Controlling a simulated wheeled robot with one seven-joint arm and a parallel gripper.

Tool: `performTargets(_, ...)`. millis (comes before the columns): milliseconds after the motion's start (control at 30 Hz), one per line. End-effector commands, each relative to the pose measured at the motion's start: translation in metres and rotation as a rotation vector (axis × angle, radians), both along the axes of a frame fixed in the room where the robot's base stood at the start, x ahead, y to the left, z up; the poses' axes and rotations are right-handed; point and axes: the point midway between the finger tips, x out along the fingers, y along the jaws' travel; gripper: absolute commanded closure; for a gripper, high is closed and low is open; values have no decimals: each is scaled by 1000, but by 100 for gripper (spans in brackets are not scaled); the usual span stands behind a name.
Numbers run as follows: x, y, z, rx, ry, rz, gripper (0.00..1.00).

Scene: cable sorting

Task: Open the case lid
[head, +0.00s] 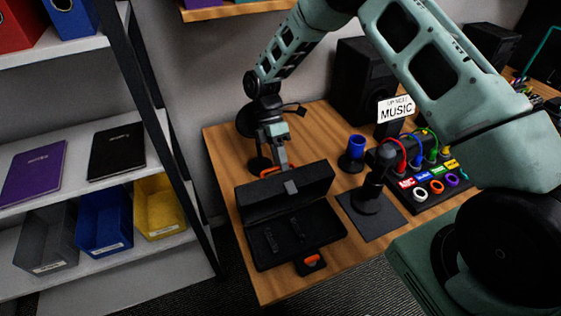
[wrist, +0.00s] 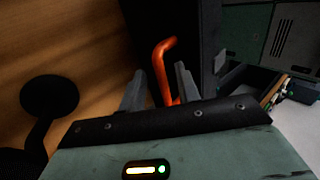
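The black case (head: 325,222) lies on the wooden desk with its lid (head: 310,187) raised, standing up at the back edge. Its dark interior shows, with small dark parts inside. An orange handle shows behind the lid's left part (head: 270,171). An orange latch (head: 311,261) is at the case's front. My gripper (head: 283,166) is at the back of the raised lid. In the wrist view, my gripper's fingers (wrist: 160,88) stand apart on either side of the orange handle (wrist: 160,70), which is nearer the right finger. Contact is unclear.
A black microphone-like stand (head: 371,192) is just right of the case. Shelves with bins (head: 103,231) stand left. Some desk is bare left of the case.

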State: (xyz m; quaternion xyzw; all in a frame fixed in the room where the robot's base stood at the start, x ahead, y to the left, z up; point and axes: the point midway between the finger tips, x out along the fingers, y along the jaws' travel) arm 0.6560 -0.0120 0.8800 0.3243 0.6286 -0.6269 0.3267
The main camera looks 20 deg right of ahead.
Motion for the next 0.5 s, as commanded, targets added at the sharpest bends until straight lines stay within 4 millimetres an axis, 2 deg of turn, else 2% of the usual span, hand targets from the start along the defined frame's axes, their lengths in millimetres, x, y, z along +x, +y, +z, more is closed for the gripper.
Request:
performTargets(167, 1, 0, 21, 1, -6, -1, 67)
performTargets(500, 0, 0, 81, 0, -1, 0, 67)
